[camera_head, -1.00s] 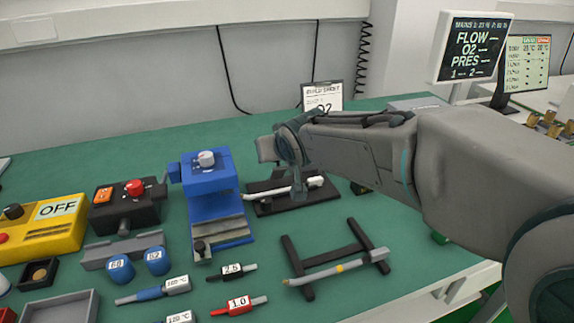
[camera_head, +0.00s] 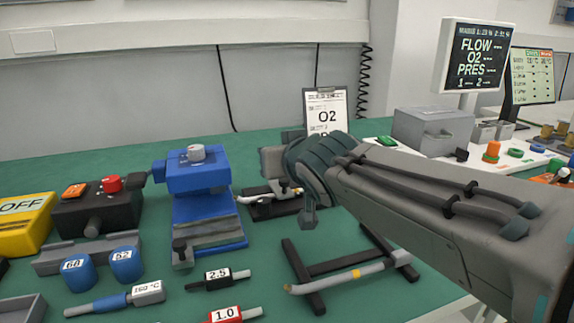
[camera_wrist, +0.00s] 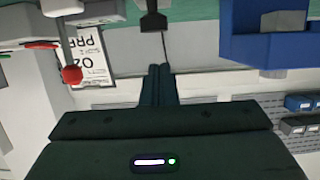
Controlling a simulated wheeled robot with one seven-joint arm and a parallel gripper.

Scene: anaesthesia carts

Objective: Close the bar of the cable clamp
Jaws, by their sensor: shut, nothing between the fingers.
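What looks like the cable clamp is a black base (camera_head: 262,210) with a pale cable lying across it (camera_head: 252,198) and a grey plate standing up at its back (camera_head: 272,161), in the head view. My wrist and hand cover its right part. My gripper (camera_head: 308,219) points down at the clamp's front right side. In the wrist view its two dark fingers (camera_wrist: 158,72) are together with nothing between them. Contact with the clamp cannot be told. The clamp is not clearly recognisable in the wrist view.
A blue device (camera_head: 195,172) with a grey knob stands left of the clamp. A black frame (camera_head: 345,265) carrying a grey tube lies in front, below my arm. An O2 card (camera_head: 326,115) stands behind. Probes and blue cylinders (camera_head: 125,265) lie front left.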

